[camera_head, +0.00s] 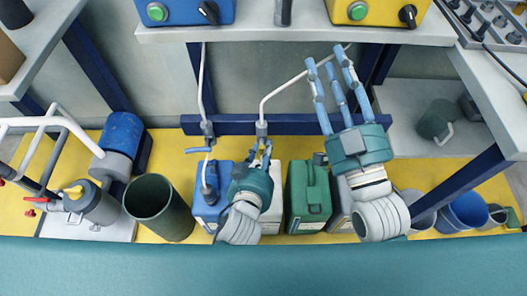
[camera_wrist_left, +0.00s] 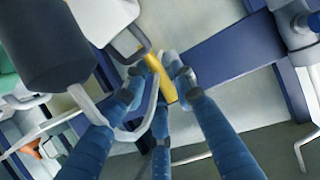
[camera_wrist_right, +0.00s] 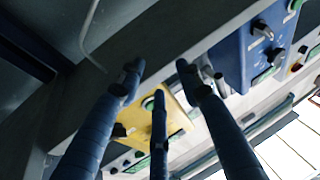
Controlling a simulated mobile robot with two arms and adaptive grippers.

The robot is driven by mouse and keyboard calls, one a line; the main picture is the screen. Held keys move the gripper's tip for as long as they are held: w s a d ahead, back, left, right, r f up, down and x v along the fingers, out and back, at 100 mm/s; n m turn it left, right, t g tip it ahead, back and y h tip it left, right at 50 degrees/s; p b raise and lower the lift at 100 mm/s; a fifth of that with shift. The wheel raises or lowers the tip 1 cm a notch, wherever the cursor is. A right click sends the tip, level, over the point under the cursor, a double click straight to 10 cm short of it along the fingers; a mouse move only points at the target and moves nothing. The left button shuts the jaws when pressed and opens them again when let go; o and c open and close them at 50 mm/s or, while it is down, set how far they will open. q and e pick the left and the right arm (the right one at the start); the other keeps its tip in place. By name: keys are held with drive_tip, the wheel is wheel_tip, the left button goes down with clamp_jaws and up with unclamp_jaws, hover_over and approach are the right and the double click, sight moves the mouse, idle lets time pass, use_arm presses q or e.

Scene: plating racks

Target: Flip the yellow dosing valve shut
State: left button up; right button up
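The yellow valve handle (camera_wrist_left: 160,78) shows in the left wrist view, lying between the fingertips of my left gripper (camera_wrist_left: 158,82). The fingers stand apart on both sides of it, and firm contact cannot be made out. In the head view my left gripper (camera_head: 262,153) is just below the grey valve body (camera_head: 261,129) on the middle white pipe. The yellow handle is not visible there, behind the fingers. My right gripper (camera_head: 332,88) is raised to the right, open and empty. Its spread fingers also show in the right wrist view (camera_wrist_right: 158,72).
A second valve (camera_head: 207,130) with a blue handle (camera_head: 198,150) hangs to the left. Blue (camera_head: 206,213) and green (camera_head: 308,200) canisters stand below. A dark round bin (camera_head: 158,205) stands left of them. Blue (camera_head: 185,12) and yellow (camera_head: 366,12) control boxes sit on the shelf above.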

use_arm(q)
drive_tip(key=shift+w+f, duration=0.1)
drive_tip(key=shift+w, duration=0.05)
use_arm(e)
drive_tip(key=shift+s+r, duration=0.1)
drive_tip(key=shift+r, duration=0.2)
use_arm(q)
clamp_jaws()
